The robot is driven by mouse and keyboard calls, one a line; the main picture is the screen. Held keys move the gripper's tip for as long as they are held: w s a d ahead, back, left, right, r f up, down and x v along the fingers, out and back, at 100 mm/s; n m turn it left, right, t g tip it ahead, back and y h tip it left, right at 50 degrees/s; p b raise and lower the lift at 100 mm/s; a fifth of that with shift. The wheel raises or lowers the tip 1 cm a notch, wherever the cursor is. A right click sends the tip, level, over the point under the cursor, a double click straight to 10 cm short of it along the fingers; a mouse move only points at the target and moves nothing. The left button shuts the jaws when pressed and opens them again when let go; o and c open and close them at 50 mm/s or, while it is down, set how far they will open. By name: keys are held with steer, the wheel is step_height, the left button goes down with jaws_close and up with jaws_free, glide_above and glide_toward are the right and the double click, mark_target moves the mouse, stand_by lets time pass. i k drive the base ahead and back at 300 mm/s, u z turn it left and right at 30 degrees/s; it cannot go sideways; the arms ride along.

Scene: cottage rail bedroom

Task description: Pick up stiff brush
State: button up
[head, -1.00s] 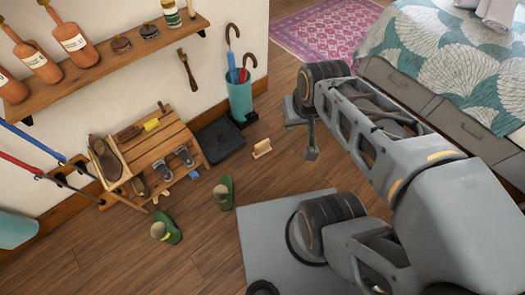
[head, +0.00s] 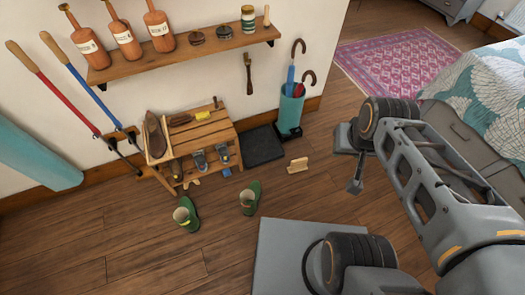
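Which item is the stiff brush is not certain. A small pale wooden block, perhaps a brush, (head: 297,165) lies on the floor right of the black mat. A dark-handled brush (head: 249,73) hangs on the wall under the shelf. Another brush-like item (head: 181,120) lies on top of the wooden bench, beside a yellow item (head: 203,115). My gripper (head: 354,186) is in the air at the end of my arm, right of the pale block in the picture and apart from all of these. Its fingers are too small and edge-on to read.
The slatted bench (head: 222,132) holds shoes. Green slippers (head: 251,198) lie on the floor before it. A black mat (head: 263,146) and a teal umbrella stand (head: 289,112) stand right of it. A bed (head: 500,95) is at right. The wooden floor between is mostly clear.

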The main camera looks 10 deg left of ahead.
mark_target(298, 165)
steer(key=z, duration=1.05)
steer(key=i, duration=1.95)
steer(key=u, duration=3.95)
